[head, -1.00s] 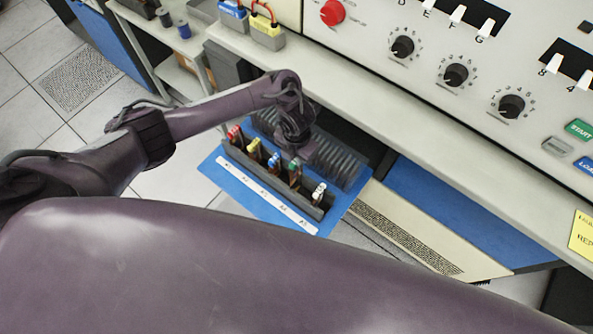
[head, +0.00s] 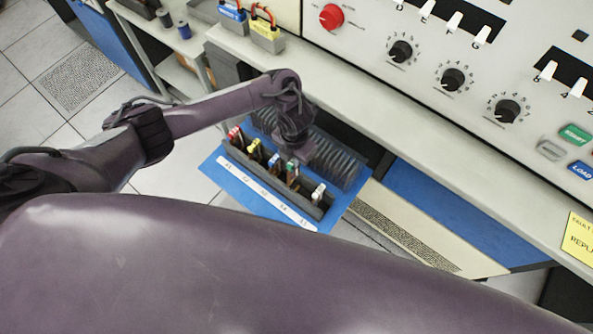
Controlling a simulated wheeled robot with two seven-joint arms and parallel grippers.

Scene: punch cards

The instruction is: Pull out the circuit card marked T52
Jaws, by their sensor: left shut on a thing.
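A drawer-like rack (head: 262,186) on a blue tray front holds a row of upright circuit cards with coloured ends. From left to right the ends are red (head: 234,133), yellow (head: 254,146), blue (head: 273,161), green (head: 292,168) and white (head: 318,192). My left gripper (head: 293,162) reaches down over the row and is shut on the green-ended card, which still stands in line with the others. Its fingertips are small and partly hidden. The marking T52 cannot be read on any card. My right gripper is out of view.
Grey fins (head: 338,160) stand behind the card row. The console ledge (head: 400,130) runs above the rack on the right, with knobs and switches over it. A side shelf (head: 180,75) stands at the upper left. Floor tiles are clear to the left.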

